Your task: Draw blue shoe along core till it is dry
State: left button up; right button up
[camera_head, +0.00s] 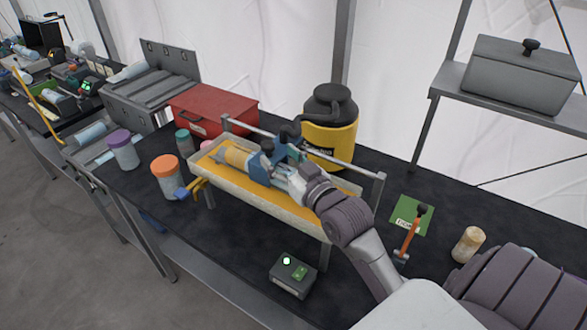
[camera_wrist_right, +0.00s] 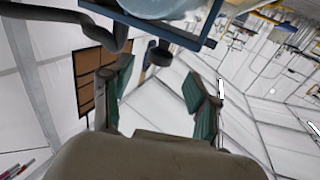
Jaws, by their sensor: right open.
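The blue shoe (camera_head: 259,168) sits around or against the core, near the middle of the tray. In the right wrist view, the blue shoe (camera_wrist_right: 190,38) crosses the top edge with a black knob (camera_wrist_right: 158,53) below it. My right gripper (camera_head: 284,156) is beside the shoe in the head view; its open, teal-padded fingers (camera_wrist_right: 160,88) have nothing between them. The gripper partly hides the core. My left gripper is not seen.
A yellow vacuum canister (camera_head: 331,138) with a black hose stands behind the tray. A metal rail (camera_head: 300,143) runs along the tray's back. A red toolbox (camera_head: 212,110), lidded jars (camera_head: 166,178) and a switch box (camera_head: 292,276) are nearby.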

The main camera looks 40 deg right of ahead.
jog(key=s, duration=0.5)
jog(key=shift+s, duration=0.4)
dwell(0.7)
